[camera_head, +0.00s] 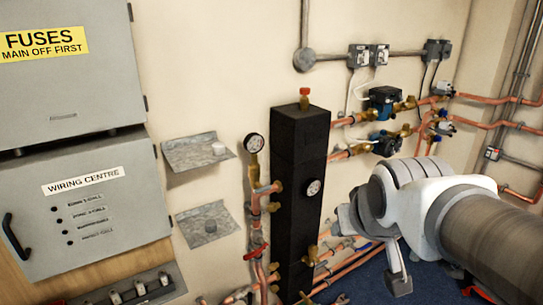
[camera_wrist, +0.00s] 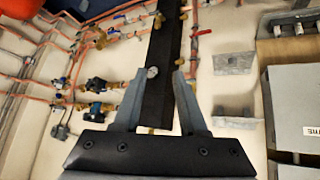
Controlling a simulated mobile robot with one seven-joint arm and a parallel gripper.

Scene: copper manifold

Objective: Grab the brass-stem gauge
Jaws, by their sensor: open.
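The brass-stem gauge (camera_head: 254,143) has a round white dial with a dark rim. It stands upright on a brass stem above a copper pipe, just left of the black column (camera_head: 313,135). My gripper (camera_head: 372,250) is to the right of the column, well apart from the gauge in the picture. In the wrist view my gripper (camera_wrist: 159,74) is open, with the black column (camera_wrist: 158,60) showing between its fingers and nothing held. The brass-stem gauge cannot be made out there; the right finger may hide it.
A second round gauge (camera_head: 314,187) sits on the column's face. A red-capped fitting (camera_head: 304,98) tops the column. Copper pipes with valves and pumps (camera_head: 383,100) run to the right. Two metal brackets (camera_head: 198,152) (camera_head: 207,222) and grey cabinets (camera_head: 88,205) are on the left.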

